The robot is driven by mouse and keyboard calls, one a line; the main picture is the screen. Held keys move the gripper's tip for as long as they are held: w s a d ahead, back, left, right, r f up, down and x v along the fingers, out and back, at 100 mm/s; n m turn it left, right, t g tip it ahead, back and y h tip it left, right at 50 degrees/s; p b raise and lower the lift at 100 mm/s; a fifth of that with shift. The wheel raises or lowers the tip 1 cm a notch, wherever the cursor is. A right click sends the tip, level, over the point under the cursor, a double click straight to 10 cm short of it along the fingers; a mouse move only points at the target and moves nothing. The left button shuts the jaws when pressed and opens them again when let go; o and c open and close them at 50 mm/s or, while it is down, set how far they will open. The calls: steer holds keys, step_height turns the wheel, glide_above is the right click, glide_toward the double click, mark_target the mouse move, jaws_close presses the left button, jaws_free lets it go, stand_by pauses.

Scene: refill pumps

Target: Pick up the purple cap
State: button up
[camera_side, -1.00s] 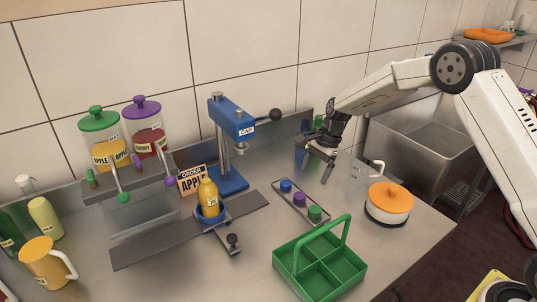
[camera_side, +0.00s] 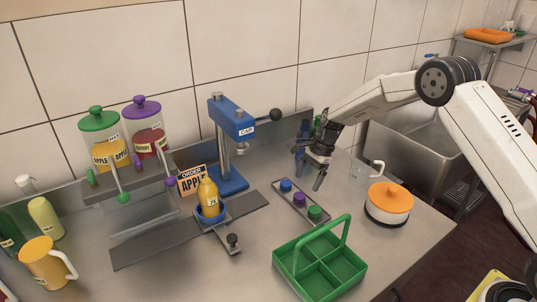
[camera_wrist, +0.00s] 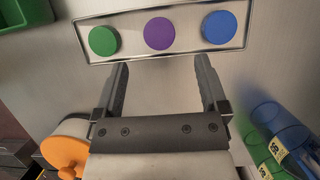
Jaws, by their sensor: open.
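The purple cap (camera_side: 299,199) sits in the middle of a small metal tray (camera_side: 283,202), between a blue cap (camera_side: 286,186) and a green cap (camera_side: 315,212). In the wrist view the purple cap (camera_wrist: 159,33) lies ahead of the fingertips, roughly centred between them. The green cap (camera_wrist: 103,41) is to its left and the blue cap (camera_wrist: 219,27) to its right. My gripper (camera_side: 309,178) is open and empty, above the counter just behind the tray. In the wrist view its two fingers (camera_wrist: 161,65) are spread apart, with bare counter between them.
A green divided crate (camera_side: 290,268) stands in front of the tray. An orange-lidded pot (camera_side: 388,203) and a clear mug (camera_side: 358,170) stand to the right. A blue cap press (camera_side: 230,135) and a yellow bottle (camera_side: 208,193) in a holder stand to the left.

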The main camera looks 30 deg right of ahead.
mark_target(300, 195)
steer(key=shift+x, duration=2.55)
steer(key=shift+a, duration=0.2)
steer(key=shift+r, duration=0.1)
steer(key=c, duration=1)
